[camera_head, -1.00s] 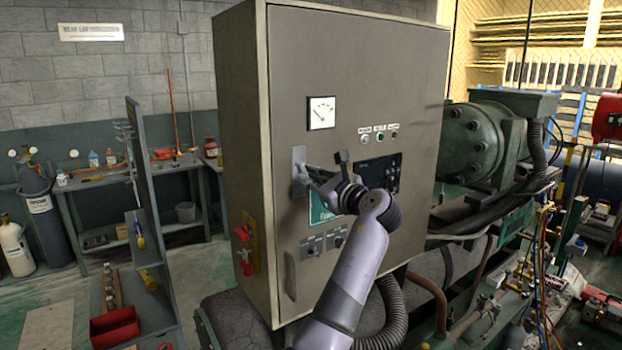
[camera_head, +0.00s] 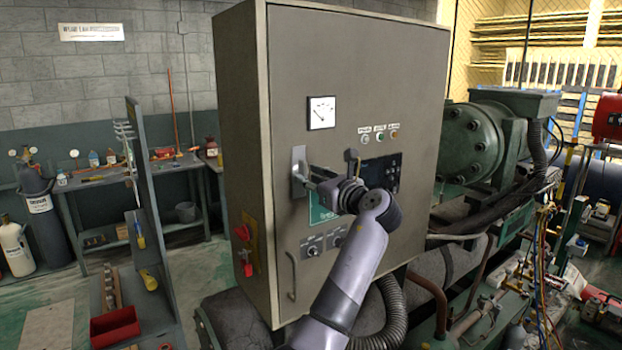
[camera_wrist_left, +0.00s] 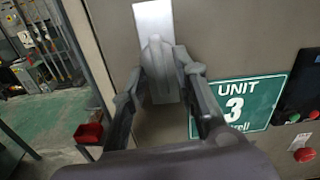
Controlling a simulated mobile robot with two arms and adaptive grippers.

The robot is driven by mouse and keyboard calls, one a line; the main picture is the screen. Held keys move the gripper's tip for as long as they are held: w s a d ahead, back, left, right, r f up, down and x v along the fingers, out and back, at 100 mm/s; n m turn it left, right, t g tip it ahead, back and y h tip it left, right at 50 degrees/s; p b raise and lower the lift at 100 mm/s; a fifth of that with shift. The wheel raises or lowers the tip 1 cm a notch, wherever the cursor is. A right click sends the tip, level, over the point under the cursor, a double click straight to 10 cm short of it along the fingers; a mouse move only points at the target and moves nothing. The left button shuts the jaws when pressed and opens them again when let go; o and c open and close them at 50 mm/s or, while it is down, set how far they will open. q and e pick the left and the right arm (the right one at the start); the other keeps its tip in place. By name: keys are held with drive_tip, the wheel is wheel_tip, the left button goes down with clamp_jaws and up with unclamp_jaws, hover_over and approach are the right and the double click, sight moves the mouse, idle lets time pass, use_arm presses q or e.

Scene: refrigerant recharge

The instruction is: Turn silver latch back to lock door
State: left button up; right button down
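The silver latch (camera_head: 299,170) sits on its light metal plate (camera_wrist_left: 153,22) on the left part of the grey cabinet door (camera_head: 345,70). My left gripper (camera_head: 308,183) reaches it from the lower right. In the left wrist view the latch handle (camera_wrist_left: 157,62) points roughly along the plate, and the two fingers of my left gripper (camera_wrist_left: 160,70) lie on either side of it with no clear gap. The gripper looks shut on the latch. The door lies flush with the cabinet. My right gripper does not show in either view.
A green "UNIT 3" sign (camera_wrist_left: 245,103) is right of the latch. A dial gauge (camera_head: 321,112), a row of lights (camera_head: 380,136) and a lower door handle (camera_head: 291,276) are on the door. Red switches (camera_head: 246,262) are on the cabinet's side. Machinery (camera_head: 480,140) stands at right.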

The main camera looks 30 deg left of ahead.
use_arm(q)
drive_tip(key=v, duration=0.9)
idle(0.3)
